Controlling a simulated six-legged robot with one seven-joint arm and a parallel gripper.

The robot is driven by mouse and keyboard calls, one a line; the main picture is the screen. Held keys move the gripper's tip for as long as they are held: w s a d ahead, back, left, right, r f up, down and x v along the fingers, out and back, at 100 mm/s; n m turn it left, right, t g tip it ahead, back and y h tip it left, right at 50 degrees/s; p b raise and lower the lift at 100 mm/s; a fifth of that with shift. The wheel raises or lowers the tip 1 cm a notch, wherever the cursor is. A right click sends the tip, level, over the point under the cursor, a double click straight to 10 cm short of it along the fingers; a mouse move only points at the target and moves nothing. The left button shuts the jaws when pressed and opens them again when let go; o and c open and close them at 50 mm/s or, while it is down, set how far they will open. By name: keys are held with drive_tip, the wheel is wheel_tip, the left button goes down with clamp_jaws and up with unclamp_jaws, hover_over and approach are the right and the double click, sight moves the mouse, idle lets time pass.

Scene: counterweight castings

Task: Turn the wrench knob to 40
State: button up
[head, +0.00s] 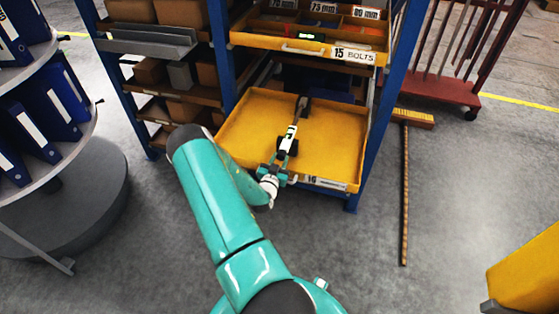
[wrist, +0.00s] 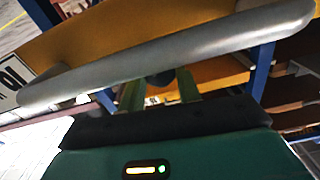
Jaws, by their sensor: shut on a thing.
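The wrench (head: 288,139) lies lengthwise in the open yellow drawer (head: 340,150), with a dark far end, a pale body with a small green mark, and a dark near end. My gripper (head: 280,166) is at that near end, just inside the drawer's front edge. In the wrist view my gripper (wrist: 158,90) has its two fingers either side of a dark round part, which looks like the wrench knob (wrist: 160,79). It is shut on this part. The rest of the wrench is hidden there. No setting or scale can be read.
The drawer's grey handle bar (wrist: 170,55) crosses close in front of my gripper in the wrist view. Above the drawer is a shelf labelled 15 BOLTS (head: 354,56). Blue rack posts (head: 372,150) flank it. A round binder stand (head: 60,180) is at left.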

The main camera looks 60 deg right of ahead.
drive_tip(key=n, duration=0.3)
drive_tip(key=o, duration=1)
drive_tip(key=shift+c, duration=0.2)
drive_tip(key=s+a, duration=0.2)
drive_tip(key=a, duration=1.1)
drive_tip(key=shift+a, duration=0.35)
